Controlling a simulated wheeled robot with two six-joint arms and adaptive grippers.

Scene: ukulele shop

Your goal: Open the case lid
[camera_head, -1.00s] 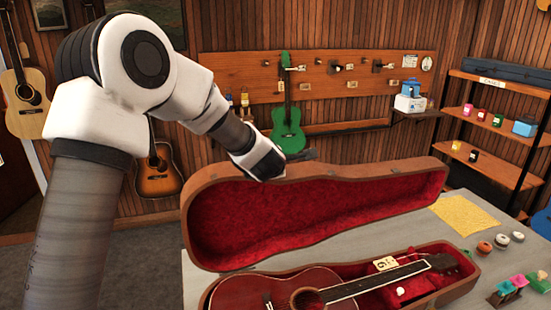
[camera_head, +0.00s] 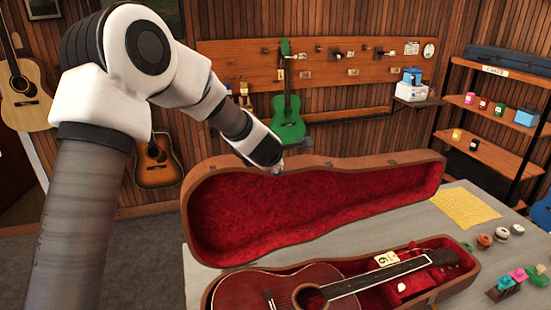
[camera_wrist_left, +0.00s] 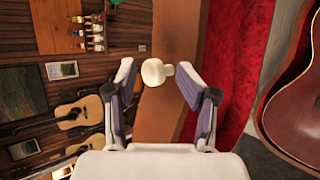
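The brown case lid (camera_head: 315,205) stands raised behind the case, its red plush lining facing me. The case base (camera_head: 455,289) lies on the grey table with a dark red ukulele (camera_head: 240,290) inside. My left gripper (camera_head: 292,152) is at the outer top edge of the lid, partly hidden by its own wrist. In the left wrist view my gripper (camera_wrist_left: 156,75) has its fingers spread. A pale rounded knob (camera_wrist_left: 154,72) shows between the fingertips; I cannot tell whether it is fixed to the lid. The lid's brown edge (camera_wrist_left: 185,40) runs beside it. My right gripper is not in view.
A yellow cloth (camera_head: 463,209), small round tins (camera_head: 486,241) and a block with coloured pieces (camera_head: 505,284) lie at the table's right. A green ukulele (camera_head: 288,118) hangs on the wall board behind the lid. A shelf (camera_head: 490,103) stands at the right.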

